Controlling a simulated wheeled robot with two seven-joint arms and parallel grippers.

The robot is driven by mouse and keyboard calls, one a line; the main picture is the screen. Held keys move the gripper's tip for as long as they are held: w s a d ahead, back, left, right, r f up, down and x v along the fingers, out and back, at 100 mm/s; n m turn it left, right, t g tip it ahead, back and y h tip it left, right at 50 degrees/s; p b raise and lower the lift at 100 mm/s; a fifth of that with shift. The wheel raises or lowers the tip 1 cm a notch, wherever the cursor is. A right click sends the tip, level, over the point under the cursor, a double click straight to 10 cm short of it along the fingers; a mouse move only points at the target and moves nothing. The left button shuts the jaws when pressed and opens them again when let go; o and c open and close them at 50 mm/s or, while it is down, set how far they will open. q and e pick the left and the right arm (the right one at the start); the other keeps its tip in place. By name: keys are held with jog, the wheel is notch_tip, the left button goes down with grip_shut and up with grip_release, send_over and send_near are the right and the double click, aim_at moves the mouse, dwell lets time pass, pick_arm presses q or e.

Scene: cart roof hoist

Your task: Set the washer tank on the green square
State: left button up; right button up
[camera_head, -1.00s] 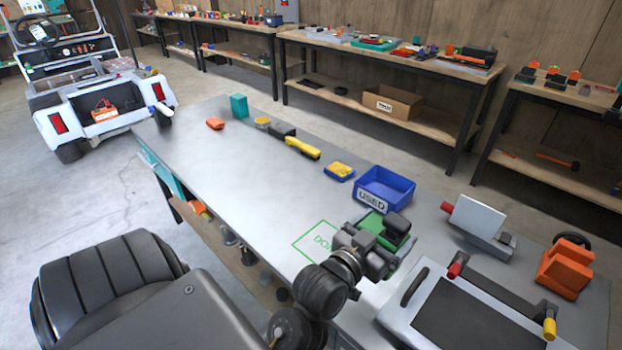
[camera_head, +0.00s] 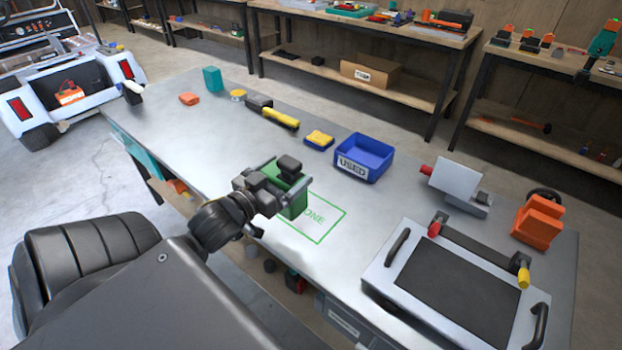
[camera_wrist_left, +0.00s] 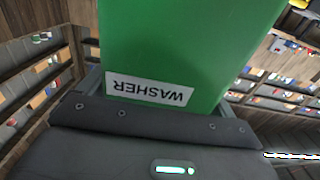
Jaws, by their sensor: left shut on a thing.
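The washer tank (camera_head: 292,198) is a green box with a dark cap. In the left wrist view the tank (camera_wrist_left: 185,45) fills the middle and shows a white WASHER label. My left gripper (camera_head: 272,188) is shut on the tank. The green square (camera_head: 334,232) is a thin green outline with the word DONE on the grey table. In the head view the tank overlaps the square's left part and hides some of the lettering. I cannot tell whether the tank touches the table. My right gripper is not in view.
A blue USED bin (camera_head: 364,157) stands behind the square. A silver case with a black top (camera_head: 456,290) lies to the right. A yellow sponge-like block (camera_head: 319,139) and a yellow-handled tool (camera_head: 280,117) lie farther back.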

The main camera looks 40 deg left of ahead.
pick_arm(q)
jog(key=w+f+b, duration=0.2)
jog(key=b, duration=0.1)
jog(key=shift+w+a, duration=0.35)
jog(key=w+a+f, duration=0.2)
jog(key=w+f, duration=0.8)
jog(key=shift+w+a+f, duration=0.15)
jog(key=shift+a+f, duration=0.25)
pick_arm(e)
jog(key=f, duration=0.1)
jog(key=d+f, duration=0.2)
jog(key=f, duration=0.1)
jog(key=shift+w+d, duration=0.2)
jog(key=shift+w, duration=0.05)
pick_arm(q)
jog(key=shift+f, duration=0.1)
jog(key=o, duration=0.9)
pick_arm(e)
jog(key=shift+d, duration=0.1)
